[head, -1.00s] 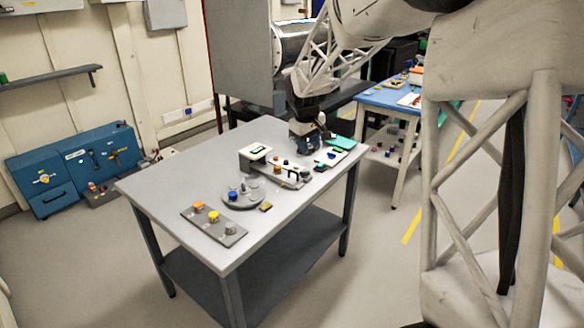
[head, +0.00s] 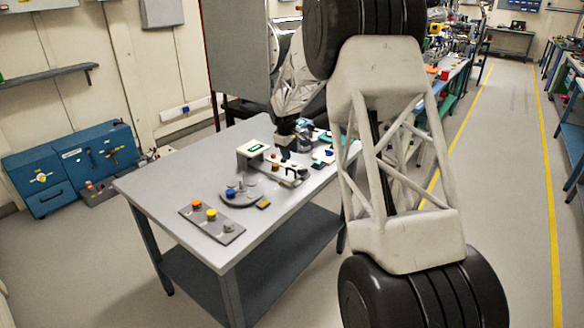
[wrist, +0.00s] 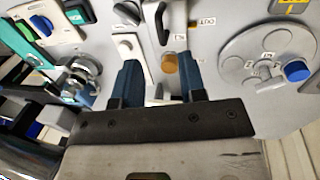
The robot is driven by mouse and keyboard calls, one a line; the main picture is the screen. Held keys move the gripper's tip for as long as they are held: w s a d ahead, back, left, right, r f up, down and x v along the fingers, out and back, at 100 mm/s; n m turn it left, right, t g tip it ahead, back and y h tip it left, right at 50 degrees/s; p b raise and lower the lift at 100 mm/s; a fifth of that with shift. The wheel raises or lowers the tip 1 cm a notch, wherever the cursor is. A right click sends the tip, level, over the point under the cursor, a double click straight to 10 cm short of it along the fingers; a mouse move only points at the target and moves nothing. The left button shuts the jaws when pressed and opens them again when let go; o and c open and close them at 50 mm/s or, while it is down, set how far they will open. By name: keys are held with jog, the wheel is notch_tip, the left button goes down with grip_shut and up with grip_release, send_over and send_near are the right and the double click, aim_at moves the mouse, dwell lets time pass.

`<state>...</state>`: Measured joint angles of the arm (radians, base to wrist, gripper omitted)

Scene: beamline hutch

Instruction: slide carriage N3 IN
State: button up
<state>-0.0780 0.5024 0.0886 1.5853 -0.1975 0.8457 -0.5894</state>
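My gripper (wrist: 157,62) is open and empty, its two blue fingers apart and pointing down over the grey table. In the head view my gripper (head: 289,148) hangs low over the rail devices at the table's far side. A pale slide rail (wrist: 180,14) lies ahead of the fingers in the wrist view, with a small "OUT" label (wrist: 207,21) beside its top end. A dark handle-like part (wrist: 161,22) stands by this rail, and an amber knob (wrist: 170,62) sits between the fingertips in the picture. Which part is carriage N3 I cannot tell. My gripper hides the lower area.
A round dial plate (wrist: 245,45) with a blue knob (wrist: 297,71) lies to the right. A metal knob (wrist: 85,72) and a panel with a green button (wrist: 22,27) are at left.

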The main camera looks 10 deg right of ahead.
aim_at(292, 170)
jog(key=shift+w+f, duration=0.1)
jog(key=shift+f, duration=0.1)
dwell(0.3)
jog(key=shift+w+d+f, duration=0.2)
jog(key=shift+f, duration=1.05)
jog(key=shift+w+d+f, duration=0.15)
jog(key=shift+f, duration=1.05)
jog(key=shift+w+d+f, duration=0.2)
jog(key=shift+f, duration=1.05)
grip_shut()
